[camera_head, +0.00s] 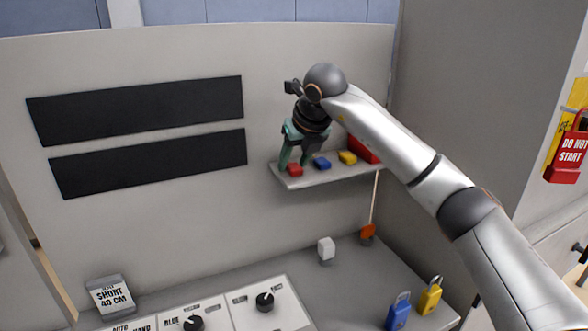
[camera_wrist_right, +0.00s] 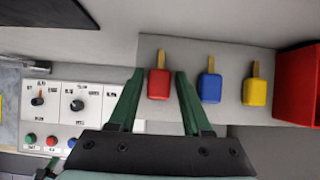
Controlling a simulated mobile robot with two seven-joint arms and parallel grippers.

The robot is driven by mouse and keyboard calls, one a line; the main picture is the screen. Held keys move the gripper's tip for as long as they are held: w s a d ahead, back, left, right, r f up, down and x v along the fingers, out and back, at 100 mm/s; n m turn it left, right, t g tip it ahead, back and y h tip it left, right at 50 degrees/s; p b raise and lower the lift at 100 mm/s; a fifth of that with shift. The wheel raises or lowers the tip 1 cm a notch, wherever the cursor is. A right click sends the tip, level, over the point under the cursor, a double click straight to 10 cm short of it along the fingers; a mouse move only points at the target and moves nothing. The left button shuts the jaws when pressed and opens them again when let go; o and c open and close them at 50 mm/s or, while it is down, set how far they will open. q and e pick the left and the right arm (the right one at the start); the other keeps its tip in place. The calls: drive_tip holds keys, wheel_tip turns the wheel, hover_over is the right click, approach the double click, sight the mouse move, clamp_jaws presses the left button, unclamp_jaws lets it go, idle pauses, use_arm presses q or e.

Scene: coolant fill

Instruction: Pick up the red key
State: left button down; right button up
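The red key (camera_head: 295,170) lies at the left end of a small wall shelf (camera_head: 325,175), left of a blue key (camera_head: 322,163) and a yellow key (camera_head: 347,157). My right gripper (camera_head: 294,160) is over the shelf with its fingers pointing down at the red key. In the right wrist view the red key (camera_wrist_right: 158,84) shows between the two green fingertips of my right gripper (camera_wrist_right: 158,76), with a gap on each side. The fingers are open and not closed on it.
A red box (camera_wrist_right: 299,85) stands on the shelf to the right of the keys. Below are a panel with knobs (camera_head: 265,302), a white block (camera_head: 326,250), and blue (camera_head: 398,312) and yellow (camera_head: 430,296) padlocks. The wall left of the shelf is clear apart from two black strips.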

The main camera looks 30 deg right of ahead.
clamp_jaws()
idle(0.4)
